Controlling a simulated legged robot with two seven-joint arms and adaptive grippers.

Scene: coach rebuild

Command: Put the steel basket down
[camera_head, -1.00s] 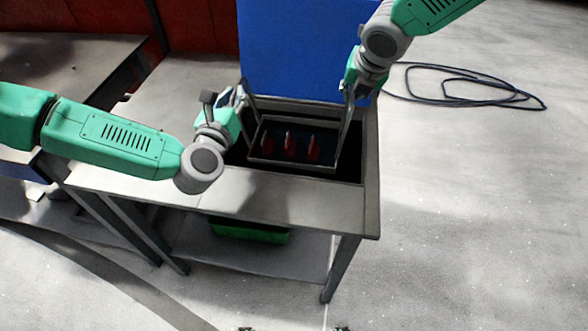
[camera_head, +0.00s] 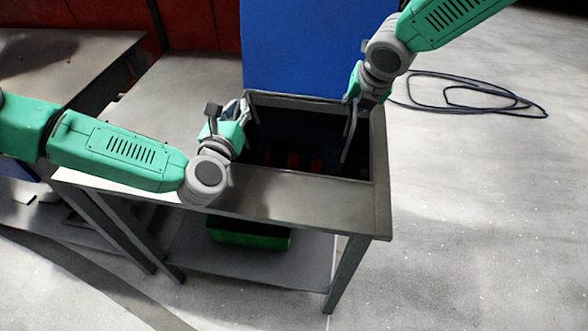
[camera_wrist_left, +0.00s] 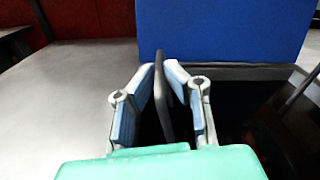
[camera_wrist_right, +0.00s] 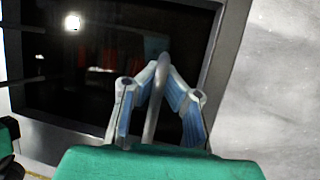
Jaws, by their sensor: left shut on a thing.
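The steel basket (camera_head: 348,138) is down inside the dark opening of the wash tank (camera_head: 375,150), with mainly its upright handles showing. Its rim and the red parts (camera_head: 292,160) in it are dim, and its contact with the tank bottom is hidden. My left gripper (camera_head: 243,108) is shut on the left handle, which also shows between the fingers in the left wrist view (camera_wrist_left: 164,85). My right gripper (camera_head: 354,97) is at the right handle, and its fingers close around that bar in the right wrist view (camera_wrist_right: 158,75).
A blue panel (camera_head: 300,45) stands upright behind the tank. Bare metal bench top (camera_head: 180,90) lies left of the tank. A green bin (camera_head: 248,233) sits on the shelf below. A coiled dark cable (camera_head: 470,93) lies on the floor at right.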

